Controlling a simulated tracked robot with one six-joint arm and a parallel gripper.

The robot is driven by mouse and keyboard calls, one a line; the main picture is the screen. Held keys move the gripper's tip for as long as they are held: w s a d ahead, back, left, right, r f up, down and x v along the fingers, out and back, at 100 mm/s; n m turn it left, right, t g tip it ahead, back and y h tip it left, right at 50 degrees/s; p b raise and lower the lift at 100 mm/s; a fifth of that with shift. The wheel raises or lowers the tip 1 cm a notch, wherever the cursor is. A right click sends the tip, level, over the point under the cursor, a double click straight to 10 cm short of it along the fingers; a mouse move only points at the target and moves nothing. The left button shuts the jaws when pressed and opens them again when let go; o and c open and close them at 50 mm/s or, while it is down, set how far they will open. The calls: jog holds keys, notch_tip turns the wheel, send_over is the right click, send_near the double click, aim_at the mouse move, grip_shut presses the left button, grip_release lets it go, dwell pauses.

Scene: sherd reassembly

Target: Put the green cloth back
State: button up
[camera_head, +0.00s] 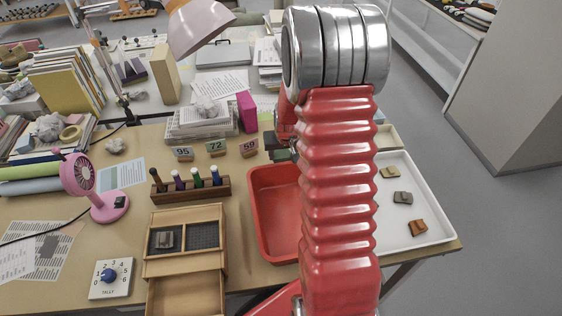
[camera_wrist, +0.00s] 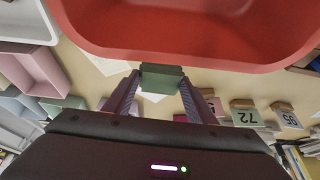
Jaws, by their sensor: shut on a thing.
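The green cloth (camera_wrist: 161,78) shows in the wrist view as a small, blocky dull-green piece between my fingertips. My gripper (camera_wrist: 160,88) is shut on it. In the wrist view they are beside the rim of the red tub (camera_wrist: 190,48), with tan table top below. In the head view my gripper (camera_head: 284,146) is partly hidden behind my red arm, near the far end of the red tub (camera_head: 262,215). The cloth cannot be made out clearly there.
Number cards (camera_head: 216,147) and a marker rack (camera_head: 190,190) stand left of the tub. A wooden box (camera_head: 185,262) has its drawer out. A white tray (camera_head: 410,165) with three sherds lies right. A pink fan (camera_head: 95,190) and tally dial (camera_head: 110,278) stand left.

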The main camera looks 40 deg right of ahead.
aim_at(283, 158)
jog(key=shift+f, duration=1.8)
jog(key=shift+f, duration=0.1)
jog(key=o, duration=1)
jog(key=shift+o, duration=0.2)
jog(key=v, duration=1.2)
